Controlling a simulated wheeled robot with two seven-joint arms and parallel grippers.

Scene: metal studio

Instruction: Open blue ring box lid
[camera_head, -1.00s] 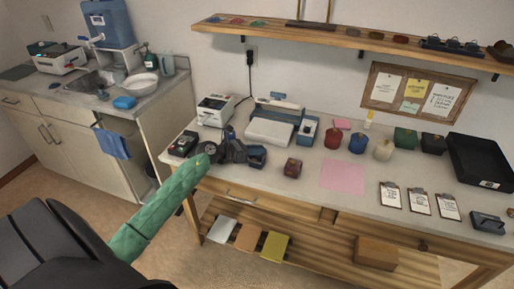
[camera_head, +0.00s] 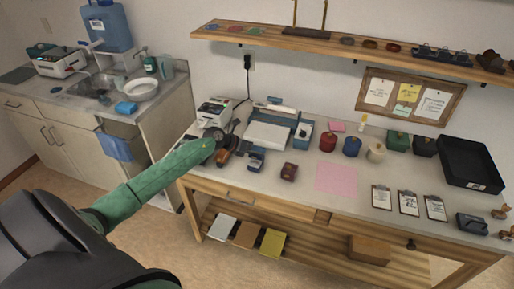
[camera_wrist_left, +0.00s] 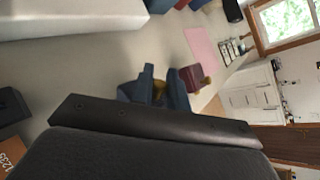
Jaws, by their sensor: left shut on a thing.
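The small dark blue ring box (camera_head: 257,161) stands on the worktable, left of a maroon ring box (camera_head: 289,171). My left gripper (camera_head: 242,152) reaches in from the left and is shut at the blue box's left side. In the left wrist view the blue box (camera_wrist_left: 177,91) shows just beyond the dark gripper body, as blue parts with a gap and something yellowish between them. The fingertips are hidden there, and the lid's exact angle is unclear. The maroon box also shows in the left wrist view (camera_wrist_left: 196,76). My right gripper is not in view.
A pink sheet (camera_head: 337,179) lies right of the boxes. Red (camera_head: 328,142), blue (camera_head: 351,146) and cream (camera_head: 376,150) jars stand behind. A white and blue machine (camera_head: 268,134) stands behind the gripper. A black tray (camera_head: 470,163) is at the far right.

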